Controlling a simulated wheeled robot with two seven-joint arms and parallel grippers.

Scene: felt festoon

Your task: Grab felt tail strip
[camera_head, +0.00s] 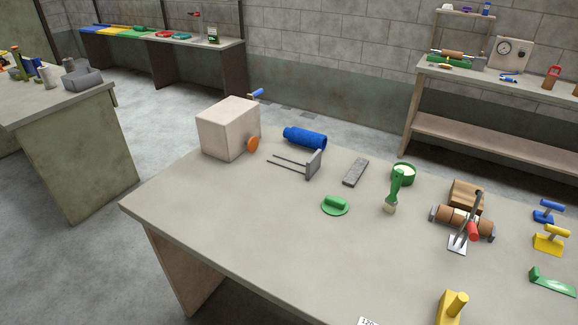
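Neither of my grippers shows in the head view. I cannot tell for sure which thing is the felt tail strip. A flat grey strip-shaped piece (356,172) lies on the near table (240,230), right of a grey pronged tool (313,163). A rolled blue cylinder (305,138) lies behind that tool. Flat coloured pieces lie in a row on the far left bench, among them a blue one (96,28) and a yellow one (118,30); their material is too small to tell.
A pale box (228,128) with an orange knob stands at the table's back left. The table's front left is clear. A shelf bench (490,118) stands behind.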

